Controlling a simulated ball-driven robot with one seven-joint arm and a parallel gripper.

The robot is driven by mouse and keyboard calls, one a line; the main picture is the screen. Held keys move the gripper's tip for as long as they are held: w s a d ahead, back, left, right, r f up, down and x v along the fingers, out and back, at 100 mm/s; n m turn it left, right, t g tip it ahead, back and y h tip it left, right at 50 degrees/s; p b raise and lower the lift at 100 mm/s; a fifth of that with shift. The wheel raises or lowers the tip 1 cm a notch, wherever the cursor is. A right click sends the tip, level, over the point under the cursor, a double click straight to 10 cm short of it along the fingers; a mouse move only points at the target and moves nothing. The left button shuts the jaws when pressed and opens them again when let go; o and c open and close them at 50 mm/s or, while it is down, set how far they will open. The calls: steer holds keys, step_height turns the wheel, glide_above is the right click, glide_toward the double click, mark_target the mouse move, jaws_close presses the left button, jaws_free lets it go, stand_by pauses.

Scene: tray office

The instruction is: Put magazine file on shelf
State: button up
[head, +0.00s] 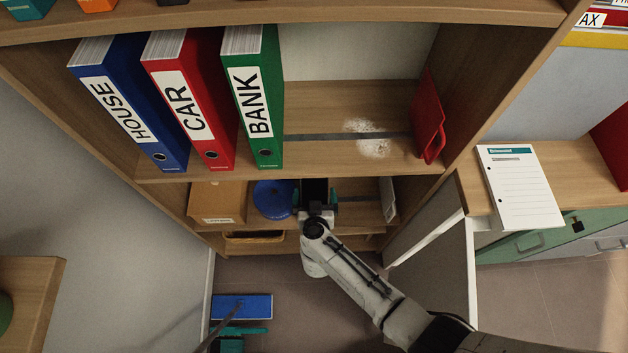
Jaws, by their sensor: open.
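The wooden shelf unit (340,97) fills the middle of the head view. Blue HOUSE (137,125), red CAR (195,105) and green BANK (258,105) binders stand at the left of its middle board. I cannot tell for sure which thing is the magazine file. A tan box with a white label (215,203) stands in the compartment below, at the left. My gripper (316,192) is at the front of that lower compartment, right of a blue round object (272,198). Its teal fingers are apart, with a dark shape between them that I cannot make out.
A red upright piece (429,118) stands at the right of the middle board. White powder (372,140) lies left of it, in the free stretch beside the binders. A notepad (520,186) overhangs the right-hand counter. A blue flat object (242,307) lies on the floor.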

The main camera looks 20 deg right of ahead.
steer(key=v, duration=0.4)
steer(key=shift+p, duration=0.4)
steer(key=a+r+n+t+y, duration=0.1)
steer(key=a+r+n+y, duration=0.7)
steer(key=r+y, duration=0.4)
steer(key=s+d+r+m+g+h, duration=0.2)
steer(key=s+d+g, duration=0.4)
steer(key=s+d, duration=0.4)
steer(key=s+d+r+m+g+h, duration=0.2)
steer(key=s+d+g+h, duration=0.3)
steer(key=s+d, duration=0.5)
steer(key=s+g, duration=0.1)
steer(key=s, duration=0.2)
steer(key=shift+s+r, duration=0.4)
